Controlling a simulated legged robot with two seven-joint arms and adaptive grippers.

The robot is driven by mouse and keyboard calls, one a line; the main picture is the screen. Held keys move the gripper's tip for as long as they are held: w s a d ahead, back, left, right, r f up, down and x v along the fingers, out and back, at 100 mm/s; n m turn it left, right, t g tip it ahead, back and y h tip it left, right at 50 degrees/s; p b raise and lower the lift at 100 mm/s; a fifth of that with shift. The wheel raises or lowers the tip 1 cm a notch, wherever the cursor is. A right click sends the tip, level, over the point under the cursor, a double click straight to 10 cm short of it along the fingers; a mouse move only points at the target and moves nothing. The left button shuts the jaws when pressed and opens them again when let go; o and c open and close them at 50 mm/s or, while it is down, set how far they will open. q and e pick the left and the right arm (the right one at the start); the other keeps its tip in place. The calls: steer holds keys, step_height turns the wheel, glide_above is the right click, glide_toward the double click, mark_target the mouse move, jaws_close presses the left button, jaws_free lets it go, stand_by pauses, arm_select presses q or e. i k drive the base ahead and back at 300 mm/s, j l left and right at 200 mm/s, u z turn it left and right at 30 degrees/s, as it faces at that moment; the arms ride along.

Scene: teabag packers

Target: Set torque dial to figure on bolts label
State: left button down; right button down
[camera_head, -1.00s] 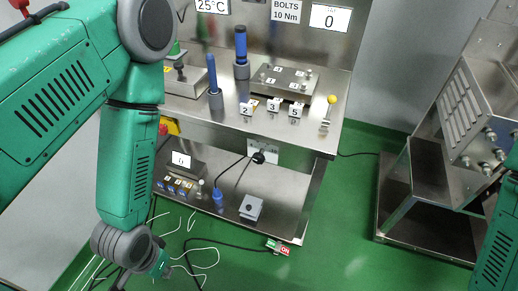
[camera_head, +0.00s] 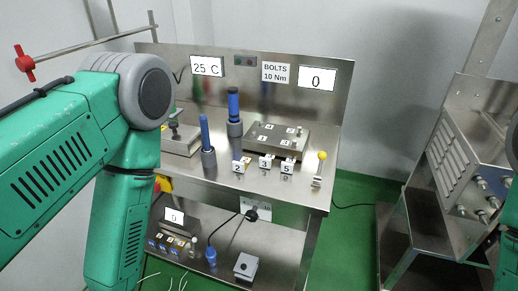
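The bolts label (camera_head: 276,72) on the back panel reads "BOLTS 10 Nm". Beside it, a white display (camera_head: 317,79) reads 0. A black knob (camera_head: 251,215) sits on a pale plate with small markings (camera_head: 262,207) under the front edge of the worktop. It looks like the torque dial, but its setting is too small to read. My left arm comes in from the left and runs down past the bench's left side. Its gripper is below the frame. Only a sliver of my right arm shows at the right edge, and its gripper is out of view.
The steel worktop (camera_head: 222,176) holds two blue-handled tools (camera_head: 205,133), a bolted plate (camera_head: 275,137), numbered blocks 2, 3 and 5, and a yellow-knobbed lever (camera_head: 321,156). A lower shelf (camera_head: 277,248) holds a grey box (camera_head: 246,266).

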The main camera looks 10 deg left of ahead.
mark_target(251, 216)
steer(key=i+l+u, duration=0.15)
steer(key=u, duration=0.2)
steer(key=i+l+u, duration=0.1)
steer(key=l+u, duration=0.25)
steer(key=i+l+u, duration=0.15)
steer(key=u, duration=0.2)
